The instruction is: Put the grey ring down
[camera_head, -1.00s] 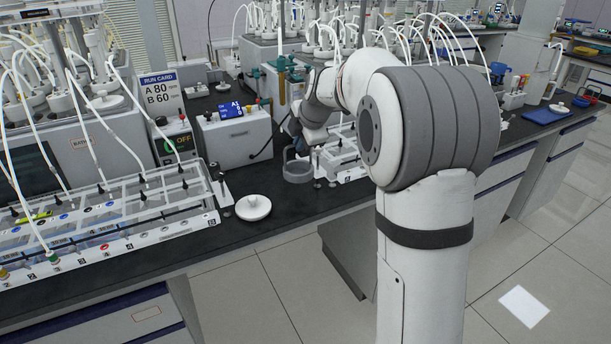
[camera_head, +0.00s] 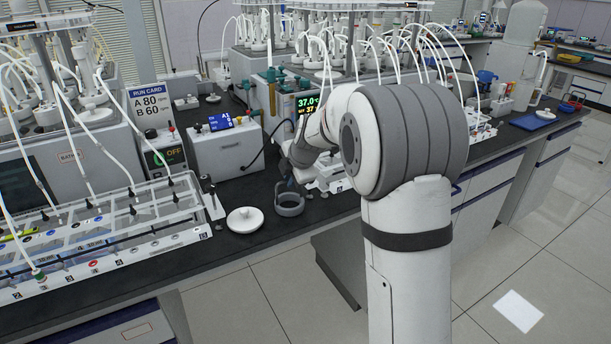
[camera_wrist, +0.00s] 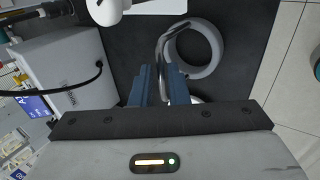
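The grey ring (camera_head: 289,211) is at the front of the black bench, right of a white round lid. It looks low at the bench top, but I cannot tell whether it touches. In the wrist view the ring (camera_wrist: 218,48) lies flat beyond my fingertips, with a bent grey handle on its left side. My gripper (camera_wrist: 160,72) has two blue fingers on either side of this handle and appears shut on it.
The white lid (camera_head: 245,220) sits close left of the ring. A clear rack (camera_head: 110,235) stands farther left. A white box with a blue display (camera_head: 227,150) is behind. The bench's front edge is near, with dark bare bench around the ring.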

